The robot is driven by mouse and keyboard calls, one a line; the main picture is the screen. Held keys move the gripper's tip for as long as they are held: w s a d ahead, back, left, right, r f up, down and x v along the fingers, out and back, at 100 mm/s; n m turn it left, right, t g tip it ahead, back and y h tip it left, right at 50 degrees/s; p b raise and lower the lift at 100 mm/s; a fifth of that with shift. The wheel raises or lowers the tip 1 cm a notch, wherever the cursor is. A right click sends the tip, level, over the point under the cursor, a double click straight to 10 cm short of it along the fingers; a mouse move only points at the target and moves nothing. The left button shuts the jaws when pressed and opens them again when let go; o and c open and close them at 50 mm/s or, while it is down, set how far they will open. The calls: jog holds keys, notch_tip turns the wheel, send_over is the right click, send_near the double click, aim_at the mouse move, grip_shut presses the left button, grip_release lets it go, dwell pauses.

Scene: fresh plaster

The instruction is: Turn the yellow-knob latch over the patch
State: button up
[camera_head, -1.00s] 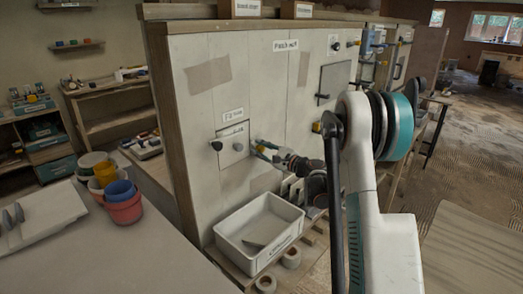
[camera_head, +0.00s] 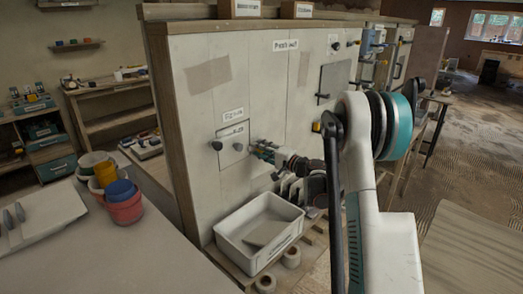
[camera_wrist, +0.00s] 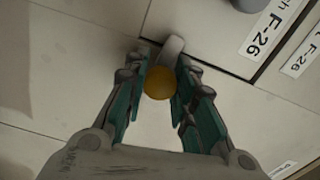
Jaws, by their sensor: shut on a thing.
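The patch (camera_head: 233,155) is a pale square plate on the wall panel, with a dark knob on it and a label reading F-26 in the wrist view (camera_wrist: 268,27). My gripper (camera_head: 256,147) is at the plate's right edge. In the wrist view my gripper (camera_wrist: 160,88) has its teal fingers shut on the yellow knob (camera_wrist: 160,83), one on each side. The latch's pale bar (camera_wrist: 172,47) runs up from the knob towards the plate's edge, and its tip appears to reach that edge. Whether it overlaps the plate is hard to tell.
A white bin (camera_head: 232,243) with a flat grey piece (camera_head: 265,233) stands below on a wooden shelf, rolls of tape beside it. Coloured buckets (camera_head: 124,206) stand on the left table. Other dark knobs and a grey plate (camera_head: 334,79) are on the wall at right.

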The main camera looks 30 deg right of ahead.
jog(key=shift+n, duration=0.6)
jog(key=shift+f, duration=0.1)
jog(key=o, duration=1.1)
jog(key=v, duration=1.2)
